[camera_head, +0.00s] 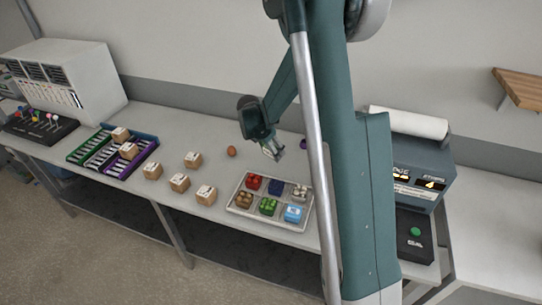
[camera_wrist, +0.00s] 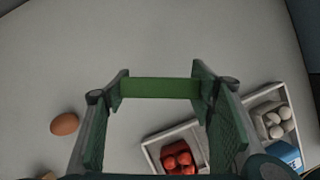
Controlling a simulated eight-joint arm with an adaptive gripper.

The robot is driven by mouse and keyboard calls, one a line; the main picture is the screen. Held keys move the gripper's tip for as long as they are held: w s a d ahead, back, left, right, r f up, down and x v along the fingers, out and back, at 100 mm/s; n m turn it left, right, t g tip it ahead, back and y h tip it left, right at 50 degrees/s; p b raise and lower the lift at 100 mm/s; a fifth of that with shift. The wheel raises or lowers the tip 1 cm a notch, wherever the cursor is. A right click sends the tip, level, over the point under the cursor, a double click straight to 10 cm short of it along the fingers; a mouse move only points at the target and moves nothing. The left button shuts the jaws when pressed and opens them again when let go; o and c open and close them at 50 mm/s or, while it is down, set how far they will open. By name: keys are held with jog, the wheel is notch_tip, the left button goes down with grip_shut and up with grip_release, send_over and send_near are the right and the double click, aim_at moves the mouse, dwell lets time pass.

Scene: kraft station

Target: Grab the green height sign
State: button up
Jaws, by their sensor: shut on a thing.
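My gripper (camera_wrist: 160,90) shows from behind in the wrist view, with its two fingers apart on either side of a flat green strip. I take the strip to be the green height sign (camera_wrist: 160,88); it spans from one fingertip to the other, and no writing on it can be read. My gripper is shut on it, above the pale table. In the head view my gripper (camera_head: 272,150) hangs over the table behind the compartment tray, and the sign cannot be made out clearly there.
A compartment tray (camera_head: 238,208) with coloured items stands in front. A brown egg (camera_head: 232,151) lies to the left, also in the wrist view (camera_wrist: 64,124). Several cardboard boxes (camera_head: 193,159) and coloured racks (camera_head: 90,147) stand further left. A dark machine (camera_head: 424,165) stands right.

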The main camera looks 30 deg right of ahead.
jog(key=shift+r, duration=2.3)
